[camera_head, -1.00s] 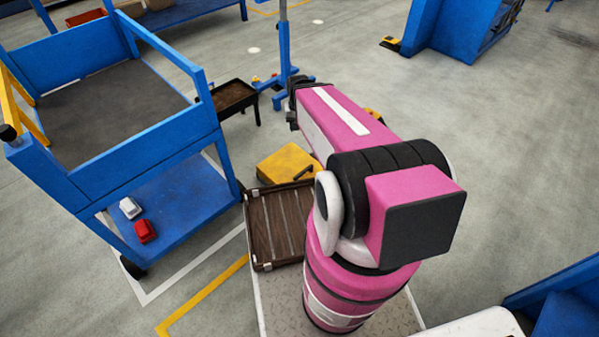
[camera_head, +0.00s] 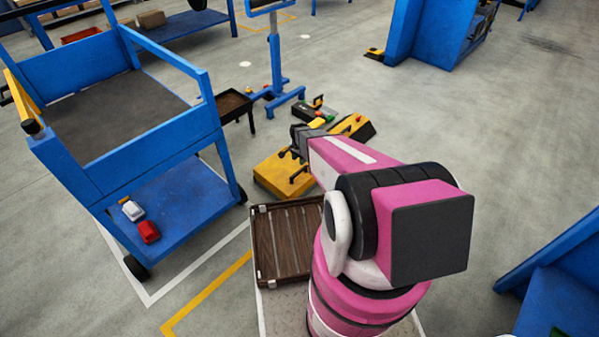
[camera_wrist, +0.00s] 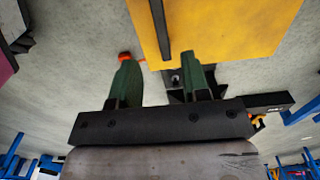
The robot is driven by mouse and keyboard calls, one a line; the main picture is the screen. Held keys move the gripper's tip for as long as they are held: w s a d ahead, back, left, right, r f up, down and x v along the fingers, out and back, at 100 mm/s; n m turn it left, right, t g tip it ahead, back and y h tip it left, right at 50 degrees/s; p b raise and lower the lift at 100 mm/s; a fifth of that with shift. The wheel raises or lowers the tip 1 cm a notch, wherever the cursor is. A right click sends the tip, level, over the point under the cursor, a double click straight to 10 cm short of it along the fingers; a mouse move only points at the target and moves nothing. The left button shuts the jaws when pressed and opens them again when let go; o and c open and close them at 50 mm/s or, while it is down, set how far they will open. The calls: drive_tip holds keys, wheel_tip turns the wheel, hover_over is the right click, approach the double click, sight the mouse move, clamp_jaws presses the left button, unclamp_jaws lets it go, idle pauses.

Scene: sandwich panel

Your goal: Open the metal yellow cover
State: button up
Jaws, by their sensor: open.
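The yellow metal cover (camera_head: 275,172) is a flat yellow piece with black handles, just beyond the wooden tray in the head view. In the wrist view the yellow cover (camera_wrist: 235,25) fills the top right, with a long black handle bar (camera_wrist: 160,28) along its left side. My gripper (camera_head: 298,148) is over the far side of the cover in the head view, partly hidden by my arm. In the wrist view my gripper (camera_wrist: 160,66) is open with two dark green fingers, and the bar's end lies between their tips in the picture. I cannot tell whether they touch.
A slatted brown tray (camera_head: 287,243) lies in front of the cover. A blue cart (camera_head: 165,205) stands left. A black-and-yellow box with a red button (camera_head: 352,125) and a small dark unit (camera_head: 316,110) lie behind my gripper. Open floor (camera_head: 480,150) is to the right.

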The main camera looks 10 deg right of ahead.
sight(299, 171)
wheel_tip(299, 171, down, 9)
drive_tip(key=shift+r, duration=0.15)
clamp_jaws()
